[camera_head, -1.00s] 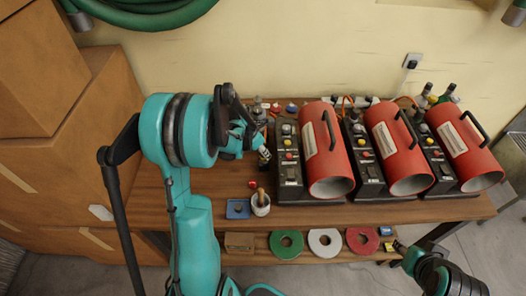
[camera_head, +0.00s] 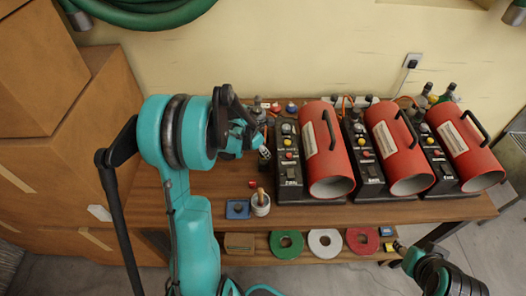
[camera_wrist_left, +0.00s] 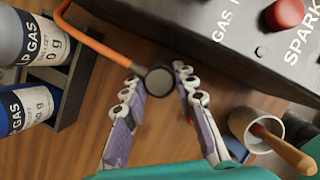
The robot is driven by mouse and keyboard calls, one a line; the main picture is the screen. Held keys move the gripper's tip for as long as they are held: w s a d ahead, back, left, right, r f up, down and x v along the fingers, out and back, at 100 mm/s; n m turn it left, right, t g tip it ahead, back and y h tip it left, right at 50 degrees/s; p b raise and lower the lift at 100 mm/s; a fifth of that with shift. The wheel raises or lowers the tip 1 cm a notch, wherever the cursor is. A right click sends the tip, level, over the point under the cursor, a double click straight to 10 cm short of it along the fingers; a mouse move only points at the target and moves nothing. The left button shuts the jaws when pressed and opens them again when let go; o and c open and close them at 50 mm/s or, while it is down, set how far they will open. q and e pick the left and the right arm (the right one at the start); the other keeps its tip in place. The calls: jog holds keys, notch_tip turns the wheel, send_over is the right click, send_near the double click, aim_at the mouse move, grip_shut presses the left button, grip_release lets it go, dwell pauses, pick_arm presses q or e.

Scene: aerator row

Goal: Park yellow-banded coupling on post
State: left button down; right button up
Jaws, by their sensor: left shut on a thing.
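My left gripper (camera_head: 257,139) is over the table's left part, beside the leftmost heater's black control box. In the left wrist view its two fingers (camera_wrist_left: 158,90) are closed around a round, dark-ended coupling (camera_wrist_left: 158,81). An orange hose (camera_wrist_left: 95,42) runs up to this coupling. The coupling also shows small below the gripper in the head view (camera_head: 264,155). I cannot make out a yellow band on it. The post cannot be picked out for sure.
Red heaters (camera_head: 327,150) with black control boxes fill the table's right side. Gas canisters (camera_wrist_left: 22,108) stand in a black rack. A cup with a wooden handle (camera_head: 260,204) and a blue tray (camera_head: 238,209) are at the front. Bare wood lies left of these.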

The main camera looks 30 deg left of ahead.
pick_arm(q)
jog(key=shift+f+b, duration=1.1)
jog(key=shift+f, duration=0.1)
dwell(0.5)
jog(key=c, duration=1.1)
grip_release()
jog(key=shift+c, duration=0.2)
jog(key=shift+r+p, duration=2.4)
jog(key=shift+r, duration=1.15)
